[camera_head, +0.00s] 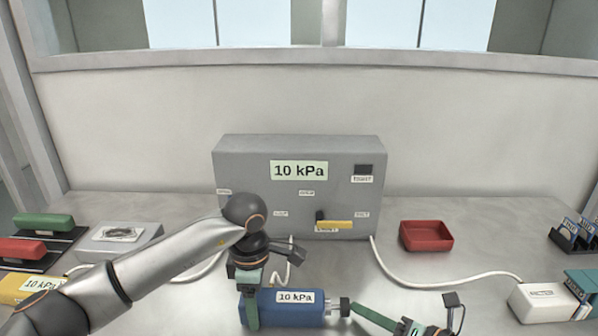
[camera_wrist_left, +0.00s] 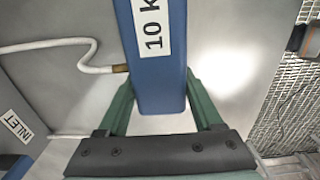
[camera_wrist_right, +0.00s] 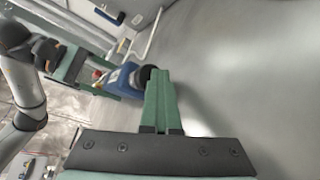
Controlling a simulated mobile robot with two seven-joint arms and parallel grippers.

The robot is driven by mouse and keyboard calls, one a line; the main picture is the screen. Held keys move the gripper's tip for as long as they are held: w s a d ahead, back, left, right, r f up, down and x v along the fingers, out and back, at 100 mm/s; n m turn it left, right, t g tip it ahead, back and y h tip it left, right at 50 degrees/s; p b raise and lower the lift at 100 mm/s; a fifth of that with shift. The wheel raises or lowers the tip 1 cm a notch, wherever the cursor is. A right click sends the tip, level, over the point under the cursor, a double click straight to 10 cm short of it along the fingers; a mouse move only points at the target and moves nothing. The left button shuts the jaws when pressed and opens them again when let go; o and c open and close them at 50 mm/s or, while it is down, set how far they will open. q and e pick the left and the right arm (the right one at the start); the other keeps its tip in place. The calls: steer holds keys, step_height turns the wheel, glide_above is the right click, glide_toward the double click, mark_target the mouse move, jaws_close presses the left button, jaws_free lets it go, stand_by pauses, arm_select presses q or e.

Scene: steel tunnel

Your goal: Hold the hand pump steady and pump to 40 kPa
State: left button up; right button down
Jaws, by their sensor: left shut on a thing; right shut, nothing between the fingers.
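The blue hand pump (camera_head: 318,309) lies on its side on the bench, its label reading 10 kPa, with a dark handle (camera_head: 345,307) at its right end. My left gripper (camera_head: 250,310) is shut around the pump's blue body near its left end. The pump body also shows between the green fingers in the left wrist view (camera_wrist_left: 160,75). My right gripper (camera_head: 358,310) is shut with nothing between its fingers; the fingertips are beside the handle end. In the right wrist view its fingers (camera_wrist_right: 160,100) stand close to the dark handle (camera_wrist_right: 146,76); I cannot tell whether they touch.
A grey box (camera_head: 240,170) with a 10 kPa display stands behind the pump. A red tray (camera_head: 427,236) is to its right. A white block (camera_head: 543,302) with a hose is at far right. Green and red blocks (camera_head: 22,249) lie at left.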

mark_target(421, 322)
steer(key=shift+s+a, duration=0.1)
steer(key=shift+d, duration=1.4)
steer(key=shift+d, duration=3.05)
stand_by(0.6)
steer(key=d, duration=0.2)
steer(key=shift+d, duration=0.3)
steer(key=shift+a, duration=4.35)
